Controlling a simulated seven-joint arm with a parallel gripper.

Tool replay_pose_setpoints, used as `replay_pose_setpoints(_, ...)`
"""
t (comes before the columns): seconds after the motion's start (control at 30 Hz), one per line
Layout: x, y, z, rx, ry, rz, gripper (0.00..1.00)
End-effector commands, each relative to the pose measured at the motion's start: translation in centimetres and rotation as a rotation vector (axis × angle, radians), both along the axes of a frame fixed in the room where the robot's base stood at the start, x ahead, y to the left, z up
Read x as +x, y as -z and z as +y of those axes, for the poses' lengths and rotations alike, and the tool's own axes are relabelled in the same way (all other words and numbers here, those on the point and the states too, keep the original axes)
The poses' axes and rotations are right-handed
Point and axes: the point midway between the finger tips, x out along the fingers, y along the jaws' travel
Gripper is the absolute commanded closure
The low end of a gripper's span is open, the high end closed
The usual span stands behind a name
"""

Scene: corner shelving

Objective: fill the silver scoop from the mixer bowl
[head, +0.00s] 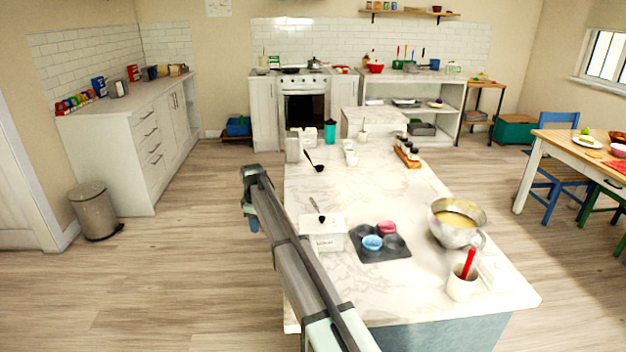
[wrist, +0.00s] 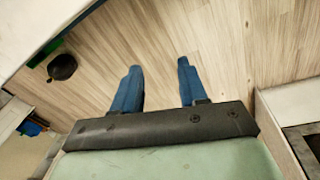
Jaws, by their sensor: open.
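The metal mixer bowl (head: 437,229) stands on the right part of the marble island and holds pale yellow batter (head: 456,219). A small utensil with a dark handle (head: 316,205) stands in or on a white labelled box (head: 328,243), left of the muffin tin; it may be the silver scoop, but it is too small to be sure. A black ladle (head: 318,167) lies farther back. My gripper (head: 249,213) is left of the island, over the floor, away from bowl and utensils. In the wrist view its blue fingers (wrist: 158,82) are apart and empty.
A dark muffin tin (head: 381,254) with blue and pink cups sits between box and bowl. A white cup (head: 461,287) with a red-handled tool stands in front of the bowl. A bottle (head: 330,131) and small jars stand at the back. The island's middle (head: 380,200) is clear.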

Motion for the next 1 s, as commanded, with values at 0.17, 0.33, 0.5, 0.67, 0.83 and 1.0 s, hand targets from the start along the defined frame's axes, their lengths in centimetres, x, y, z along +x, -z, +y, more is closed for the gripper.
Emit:
replay_pose_setpoints(0.17, 3.4, -6.2, -9.0, -0.033, -0.117, 0.050, 0.57)
replay_pose_setpoints(0.33, 4.6, -10.7, -15.7, -0.046, -0.219, 0.094, 0.57)
replay_pose_setpoints(0.5, 4.8, -13.2, -19.3, -0.049, -0.279, 0.119, 0.57)
replay_pose_setpoints(0.67, 4.8, -13.7, -20.3, -0.049, -0.297, 0.126, 0.57)
replay_pose_setpoints(0.83, 4.7, -13.1, -20.3, -0.049, -0.298, 0.127, 0.57)
replay_pose_setpoints(1.0, 4.7, -11.7, -20.3, -0.049, -0.297, 0.126, 0.57)
